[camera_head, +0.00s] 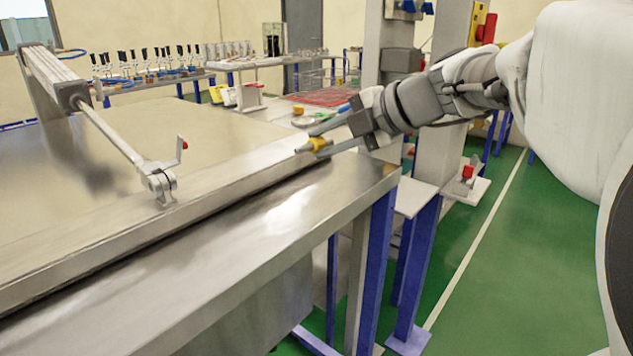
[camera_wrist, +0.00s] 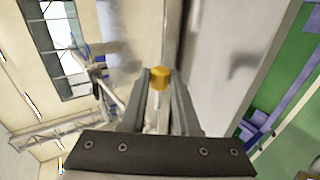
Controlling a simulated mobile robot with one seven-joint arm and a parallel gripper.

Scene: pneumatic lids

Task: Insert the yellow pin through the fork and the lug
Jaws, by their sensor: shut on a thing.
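The yellow pin (camera_head: 318,144) is held between the fingertips of my gripper (camera_head: 322,141). Its grey tip points left in the head view. The pin's yellow head shows between the two fingers (camera_wrist: 160,76) in the wrist view. The fork and lug (camera_head: 159,181) stand on the metal lid at the end of a cylinder rod (camera_head: 112,136), well to the left of my gripper. A small upright piece with a red end rises beside the fork. The holes of the fork and lug are too small to make out.
The cylinder (camera_head: 57,76) slopes down to the rod at the left. The broad metal lid (camera_head: 225,172) has a raised front edge, with a lower ledge (camera_head: 270,222) before it. Benches with parts stand behind. The space between pin and fork looks clear.

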